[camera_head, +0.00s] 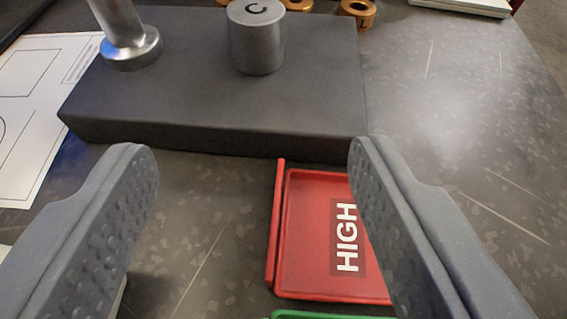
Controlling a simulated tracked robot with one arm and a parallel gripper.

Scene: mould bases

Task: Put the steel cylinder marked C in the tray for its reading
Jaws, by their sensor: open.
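The steel cylinder marked C (257,44) stands upright on a dark grey block (210,121), with its letter on the top face. My gripper (245,165) is open and empty in the foreground, its two fingers wide apart, nearer to the camera than the cylinder. A red tray labelled HIGH (310,235) lies on the table in front of the block, partly hidden by my right finger. The edge of a green tray (325,317) shows at the bottom of the picture; its label is out of view.
A steel post with a round foot (131,50) stands on the block left of the cylinder. A copper-coloured ring marked L (358,12) lies behind the block, with other copper pieces nearby. Printed paper (30,110) lies at the left. The table (450,110) at the right is clear.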

